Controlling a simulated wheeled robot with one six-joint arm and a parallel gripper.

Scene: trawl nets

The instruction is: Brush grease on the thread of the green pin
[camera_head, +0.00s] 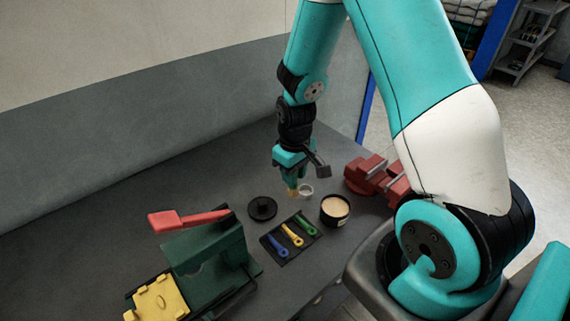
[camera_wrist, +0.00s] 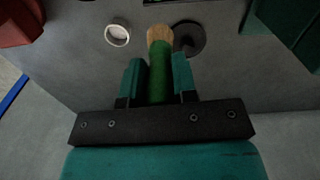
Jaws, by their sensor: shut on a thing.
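My gripper (camera_wrist: 158,75) is shut on a brush with a green handle (camera_wrist: 159,78) and tan bristles (camera_wrist: 160,34). In the head view my gripper (camera_head: 292,176) hangs above the bench with the bristles (camera_head: 292,192) pointing down, behind the pins. The green pin (camera_head: 306,226) lies on a black mat (camera_head: 288,252) beside a yellow pin (camera_head: 292,235) and a blue pin (camera_head: 277,246). An open round tin of pale grease (camera_head: 335,207) stands right of the mat. The brush appears apart from the tin and pins. The pin's thread is too small to make out.
A black round lid (camera_head: 262,209) lies left of the brush. A red vise (camera_head: 374,174) stands at the right. A green machine with a red handle (camera_head: 200,260) and a yellow part (camera_head: 158,300) fill the front left.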

